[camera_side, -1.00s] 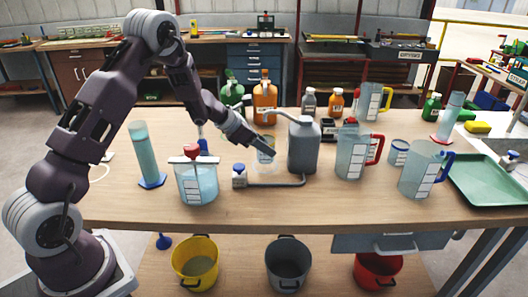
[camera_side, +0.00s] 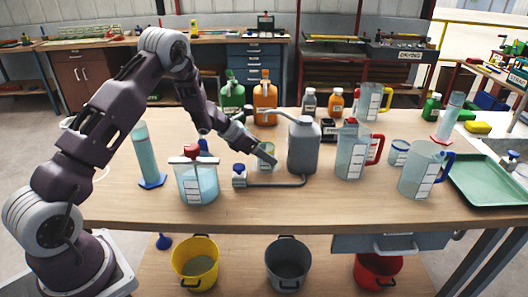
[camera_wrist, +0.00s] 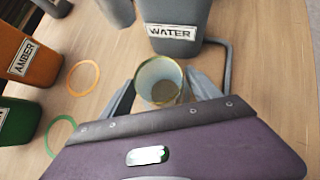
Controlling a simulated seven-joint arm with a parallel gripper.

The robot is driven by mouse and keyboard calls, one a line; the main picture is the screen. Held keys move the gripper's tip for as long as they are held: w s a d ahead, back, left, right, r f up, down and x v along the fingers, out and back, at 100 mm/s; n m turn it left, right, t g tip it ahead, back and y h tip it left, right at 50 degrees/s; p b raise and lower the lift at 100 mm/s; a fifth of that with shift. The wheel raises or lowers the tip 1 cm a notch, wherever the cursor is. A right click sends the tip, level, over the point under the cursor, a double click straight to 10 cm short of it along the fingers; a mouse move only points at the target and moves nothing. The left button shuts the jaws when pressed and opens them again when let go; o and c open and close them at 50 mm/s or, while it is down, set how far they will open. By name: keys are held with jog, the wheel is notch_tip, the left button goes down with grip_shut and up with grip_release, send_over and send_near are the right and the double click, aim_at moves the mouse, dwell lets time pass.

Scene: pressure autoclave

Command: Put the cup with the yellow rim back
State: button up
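The cup with the yellow rim (camera_wrist: 160,82) is a small clear cup. In the wrist view it sits between the two fingers of my gripper (camera_wrist: 163,86), one finger on each side. The fingers are spread apart, close to its walls; contact is not clear. In the side view the cup (camera_side: 267,152) is partly hidden behind my gripper (camera_side: 266,156), left of the grey WATER container (camera_side: 303,146). It looks upright, at or close to the table top.
The WATER container (camera_wrist: 178,22) stands just beyond the cup, with a grey pipe bending round beside it. An orange ring (camera_wrist: 83,63) and a green ring (camera_wrist: 48,136) lie on the table near the AMBER (camera_wrist: 28,58) and green bottles. A red-lidded jar (camera_side: 197,184) stands front left.

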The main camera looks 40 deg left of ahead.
jog(key=shift+r, duration=0.2)
jog(key=v, duration=1.2)
jog(key=s+d+r+m+g+h, duration=0.1)
jog(key=s+d+r+m, duration=0.5)
jog(key=d+r+m, duration=0.3)
jog(key=s+d+r+m+g+h, duration=0.2)
jog(key=s+d+r+m, duration=0.45)
jog(key=d, duration=0.45)
jog(key=s+d+r+m+y, duration=0.1)
jog(key=s+d+m+y, duration=0.2)
jog(key=s+m, duration=0.85)
jog(key=s+a+f+m+y, duration=0.1)
jog(key=s+a+m+y, duration=0.2)
jog(key=s, duration=0.6)
jog(key=shift+s+a+f+m, duration=0.15)
jog(key=shift+s+a+m, duration=0.05)
jog(key=shift+a+m, duration=0.6)
